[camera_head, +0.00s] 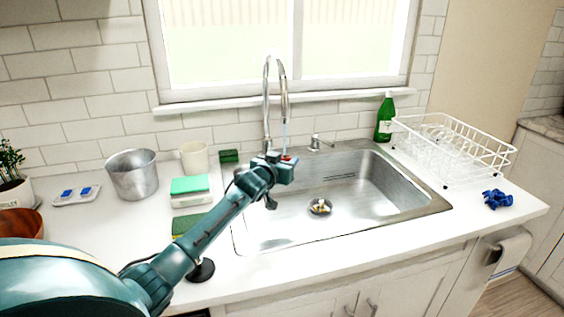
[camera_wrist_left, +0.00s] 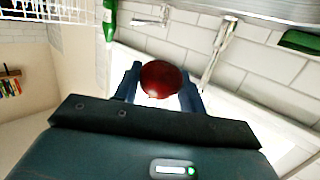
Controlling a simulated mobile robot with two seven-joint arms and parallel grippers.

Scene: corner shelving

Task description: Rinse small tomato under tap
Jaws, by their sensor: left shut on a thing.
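My left gripper (camera_head: 281,168) is over the left part of the metal sink (camera_head: 375,178), below the tap (camera_head: 283,85). It is shut on a small red tomato, of which only a little red (camera_head: 287,157) shows in the head view. In the left wrist view the round dark-red tomato (camera_wrist_left: 160,79) sits between the two fingers of the left gripper (camera_wrist_left: 160,90). A thin stream of water (camera_head: 285,135) falls from the spout toward the tomato. The tap (camera_wrist_left: 219,50) also shows in the left wrist view, to the right of the tomato. My right gripper is not in view.
A metal pot (camera_head: 133,176), a white cup (camera_head: 194,158) and sponges (camera_head: 189,185) stand left of the sink. A green bottle (camera_head: 384,118), a white dish rack (camera_head: 476,160) with glasses and a blue object (camera_head: 497,199) are on the right. A drain (camera_head: 320,208) lies in the sink bottom.

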